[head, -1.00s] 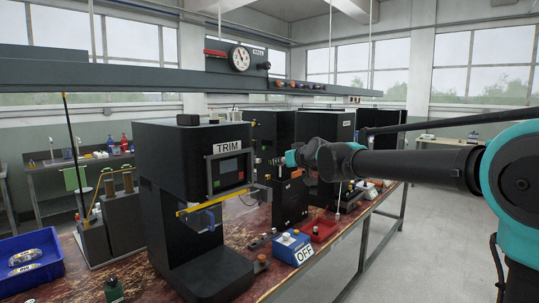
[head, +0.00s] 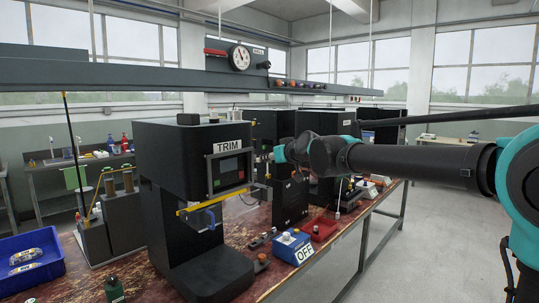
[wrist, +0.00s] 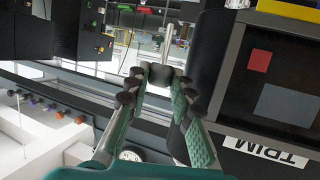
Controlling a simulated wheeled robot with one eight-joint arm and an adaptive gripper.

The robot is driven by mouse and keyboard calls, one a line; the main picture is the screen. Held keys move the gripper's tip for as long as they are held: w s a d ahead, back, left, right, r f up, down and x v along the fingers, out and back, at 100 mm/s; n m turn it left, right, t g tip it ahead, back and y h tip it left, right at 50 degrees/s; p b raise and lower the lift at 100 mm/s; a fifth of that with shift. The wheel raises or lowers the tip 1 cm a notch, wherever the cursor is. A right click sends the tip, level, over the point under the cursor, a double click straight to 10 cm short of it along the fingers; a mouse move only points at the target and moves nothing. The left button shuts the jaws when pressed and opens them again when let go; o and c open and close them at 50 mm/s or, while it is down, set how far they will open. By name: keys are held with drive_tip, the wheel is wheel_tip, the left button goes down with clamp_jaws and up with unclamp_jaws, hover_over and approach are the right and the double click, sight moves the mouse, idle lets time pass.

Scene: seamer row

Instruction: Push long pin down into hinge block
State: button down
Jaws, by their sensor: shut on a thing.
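My gripper (head: 277,155) is raised beside the right side of the black TRIM machine (head: 158,165), above the right end of its yellow guard bar (head: 212,202). In the wrist view my gripper (wrist: 158,78) has its green-padded fingers closed around a dark knob-like head. A pale metal rod, apparently the long pin (wrist: 168,40), extends beyond the fingertips from that head. The pin is too small to make out in the head view. I cannot clearly tell the hinge block apart from the fittings near the guard's right end, nor whether the pin is in it.
The TRIM panel (wrist: 285,80) is close to my fingers in the wrist view. A blue OFF box (head: 292,246) and a red tray (head: 320,230) stand on the bench. A blue bin (head: 30,262) is at far left. An overhead beam (head: 130,75) crosses above.

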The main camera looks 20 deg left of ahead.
drive_tip(key=shift+f, duration=2.05)
drive_tip(key=shift+f, duration=2.7)
drive_tip(key=c, duration=1.2)
unclamp_jaws()
drive_tip(key=shift+d, duration=0.1)
drive_tip(key=v, duration=1.2)
